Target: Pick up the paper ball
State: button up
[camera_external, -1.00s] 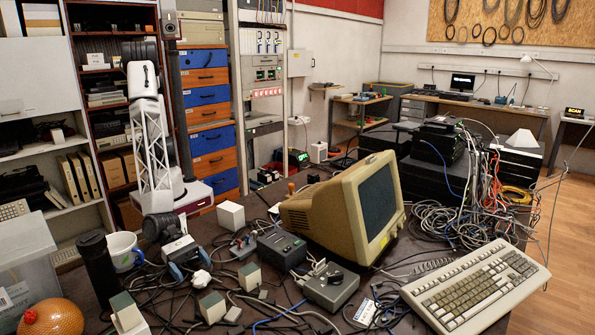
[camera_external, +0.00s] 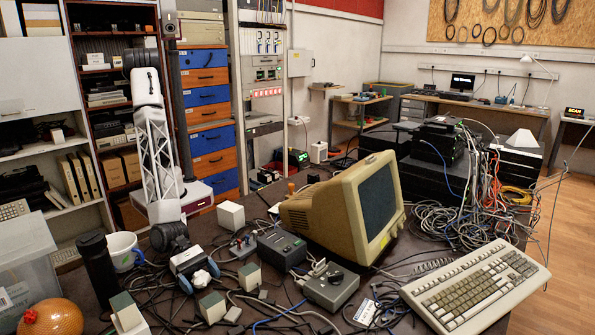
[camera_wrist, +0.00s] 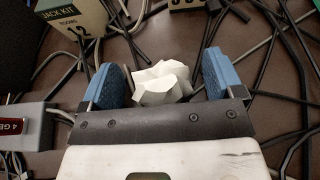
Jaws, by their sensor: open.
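The paper ball (camera_wrist: 161,84) is white and crumpled, and it shows in the wrist view between the two blue finger pads of my gripper (camera_wrist: 161,77). A gap shows between the ball and the right pad; the ball lies closer to the left pad. My gripper is open and also shows in the external view (camera_external: 199,278), pointing down low over the cables on the dark table.
Black cables (camera_wrist: 285,55) lie around the ball. A small labelled box (camera_wrist: 77,24) and a grey device (camera_wrist: 24,128) are near in the wrist view. In the external view, a white mug (camera_external: 122,250), a dark cylinder (camera_external: 98,268) and small boxes (camera_external: 212,307) stand around my gripper.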

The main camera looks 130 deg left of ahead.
aim_at(200, 273)
jog(key=c, duration=1)
jog(key=shift+o, duration=0.2)
jog(key=shift+r, duration=0.1)
jog(key=shift+r, duration=4.9)
